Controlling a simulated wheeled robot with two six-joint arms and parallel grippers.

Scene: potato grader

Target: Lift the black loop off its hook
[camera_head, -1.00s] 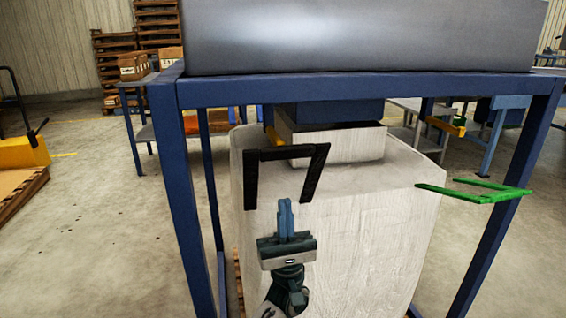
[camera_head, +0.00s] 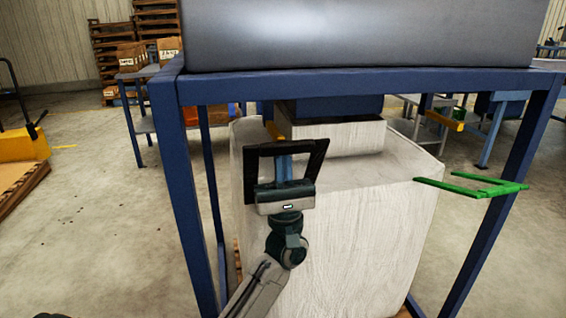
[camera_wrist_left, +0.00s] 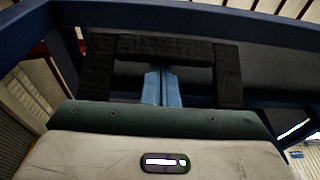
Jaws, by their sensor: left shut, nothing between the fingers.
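The black loop (camera_head: 290,147) hangs at the front left of the pale sack, below the blue frame's top beam. Its top bar and two side legs show, and its lower part is hidden behind my gripper. My left gripper (camera_head: 284,160) is shut and empty, its blue fingers pointing up between the legs. In the left wrist view the fingertips (camera_wrist_left: 162,72) lie just under the loop's dark top bar (camera_wrist_left: 165,48). I cannot tell whether they touch it. A yellow bar (camera_head: 273,130), perhaps the hook, shows just above the loop. My right gripper is not in view.
The blue frame (camera_head: 360,88) stands around the big pale sack (camera_head: 370,230), with a grey hopper (camera_head: 360,35) on top. A green loop (camera_head: 470,188) sticks out at the right, and another yellow bar (camera_head: 445,121) shows beyond.

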